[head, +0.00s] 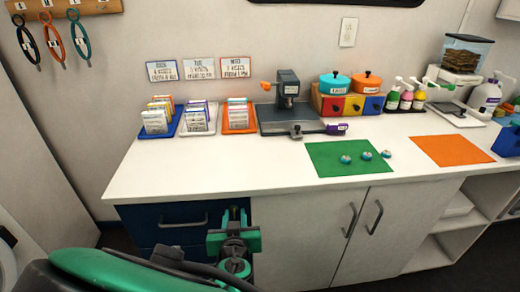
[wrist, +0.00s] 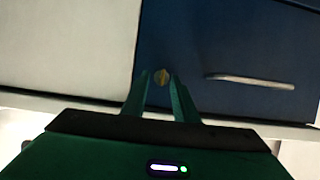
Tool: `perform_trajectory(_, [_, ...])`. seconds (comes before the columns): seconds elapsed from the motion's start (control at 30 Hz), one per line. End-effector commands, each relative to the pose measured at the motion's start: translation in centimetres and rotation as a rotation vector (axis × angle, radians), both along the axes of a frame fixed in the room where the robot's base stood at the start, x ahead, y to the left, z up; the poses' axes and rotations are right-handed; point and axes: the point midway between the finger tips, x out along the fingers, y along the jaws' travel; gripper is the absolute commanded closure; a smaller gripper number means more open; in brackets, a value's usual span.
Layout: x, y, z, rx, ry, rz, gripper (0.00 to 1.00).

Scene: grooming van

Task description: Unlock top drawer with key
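The dark blue top drawer (head: 165,216) is under the left end of the counter and looks shut. Its handle (head: 185,222) also shows in the wrist view (wrist: 250,81). A round brass-coloured disc, which looks like the lock (wrist: 161,77), sits on the blue front near its edge. My gripper (wrist: 159,76) is open, its two green fingers apart on either side of the disc in the picture. I see no key between them, and cannot tell whether they touch the front. In the head view my gripper (head: 235,216) is before the drawer's right side. Black, orange and teal key loops (head: 52,40) hang on the wall.
The white counter (head: 230,165) overhangs the drawers. A pale cabinet (head: 310,235) with two handles adjoins on the right. Card trays (head: 198,118), a grey machine (head: 287,105), a green mat (head: 325,160) and bottles stand on the counter. A wooden key rack (head: 75,7) is at upper left.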

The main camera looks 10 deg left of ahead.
Motion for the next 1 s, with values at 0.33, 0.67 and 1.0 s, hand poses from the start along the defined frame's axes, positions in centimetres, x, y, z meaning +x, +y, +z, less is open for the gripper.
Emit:
perform_trajectory(0.33, [-0.38,0.72,-0.08,0.0,0.001,0.012,0.85])
perform_trajectory(0.67, [-0.47,0.85,-0.07,-0.005,0.0,0.013,1.0])
perform_trajectory(1.0, [-0.52,1.06,-0.1,-0.126,-0.028,0.012,1.0])
